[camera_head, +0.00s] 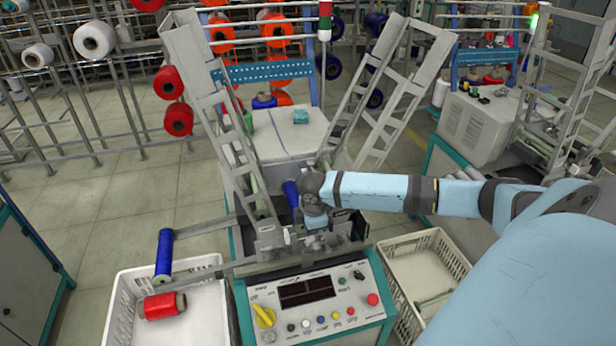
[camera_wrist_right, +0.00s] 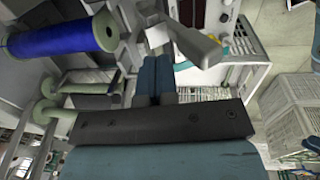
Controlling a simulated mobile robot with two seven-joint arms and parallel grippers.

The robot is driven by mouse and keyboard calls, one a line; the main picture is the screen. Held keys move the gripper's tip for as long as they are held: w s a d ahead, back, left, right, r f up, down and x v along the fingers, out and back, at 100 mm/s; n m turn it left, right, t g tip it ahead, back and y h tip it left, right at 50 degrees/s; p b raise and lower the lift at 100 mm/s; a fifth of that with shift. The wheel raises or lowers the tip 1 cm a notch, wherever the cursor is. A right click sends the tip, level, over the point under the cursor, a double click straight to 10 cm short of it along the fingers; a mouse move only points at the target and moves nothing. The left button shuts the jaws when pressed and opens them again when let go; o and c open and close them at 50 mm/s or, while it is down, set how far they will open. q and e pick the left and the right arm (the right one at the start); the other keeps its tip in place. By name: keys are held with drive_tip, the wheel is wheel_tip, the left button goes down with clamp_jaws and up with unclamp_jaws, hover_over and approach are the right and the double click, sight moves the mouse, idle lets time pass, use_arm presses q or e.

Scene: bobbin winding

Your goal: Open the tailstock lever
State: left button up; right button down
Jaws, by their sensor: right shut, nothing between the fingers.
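My right gripper (camera_head: 316,222) is over the front of the winding machine, pointing down, with its arm coming in from the right. In the right wrist view its two blue fingers (camera_wrist_right: 156,60) are together with nothing between them. A light grey lever-like handle (camera_wrist_right: 203,50), probably the tailstock lever, lies just right of the fingertips; I cannot tell whether they touch. A blue bobbin (camera_wrist_right: 62,38) lies to their upper left, and it shows in the head view (camera_head: 290,193) left of my wrist. My wrist hides part of the tailstock. My left gripper is not in view.
The control panel (camera_head: 318,302) stands in front of the machine. A white crate (camera_head: 215,318) with a red bobbin (camera_head: 163,306) is at left, below a blue bobbin (camera_head: 163,255) on a bar. Another crate (camera_head: 425,243) is at right. Tall ladder-like frames (camera_head: 215,110) flank the machine.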

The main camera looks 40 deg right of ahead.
sight(314, 240)
drive_tip(key=shift+s+a+f+p, duration=0.35)
drive_tip(key=shift+s+p, duration=0.15)
drive_tip(key=shift+s, duration=0.1)
drive_tip(key=shift+s+a+f, duration=0.15)
drive_tip(key=shift+s+a, duration=0.05)
drive_tip(key=shift+s, duration=0.1)
drive_tip(key=shift+s+a+f+p, duration=0.1)
drive_tip(key=shift+s+f+p, duration=0.05)
drive_tip(key=shift+f+p, duration=0.15)
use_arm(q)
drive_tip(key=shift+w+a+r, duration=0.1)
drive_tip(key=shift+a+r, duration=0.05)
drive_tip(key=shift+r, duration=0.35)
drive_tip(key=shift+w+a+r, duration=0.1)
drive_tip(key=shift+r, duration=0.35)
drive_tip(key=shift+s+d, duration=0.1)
use_arm(e)
drive_tip(key=shift+s+a+f, duration=0.15)
drive_tip(key=shift+r, duration=0.5)
use_arm(q)
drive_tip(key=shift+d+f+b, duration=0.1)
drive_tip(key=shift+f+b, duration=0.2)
drive_tip(key=shift+b, duration=0.2)
use_arm(e)
wheel_tip(314, 240, up, 14)
drive_tip(key=s, duration=0.1)
drive_tip(key=shift+a+f, duration=0.2)
drive_tip(key=shift+a, duration=0.05)
drive_tip(key=shift+s, duration=0.1)
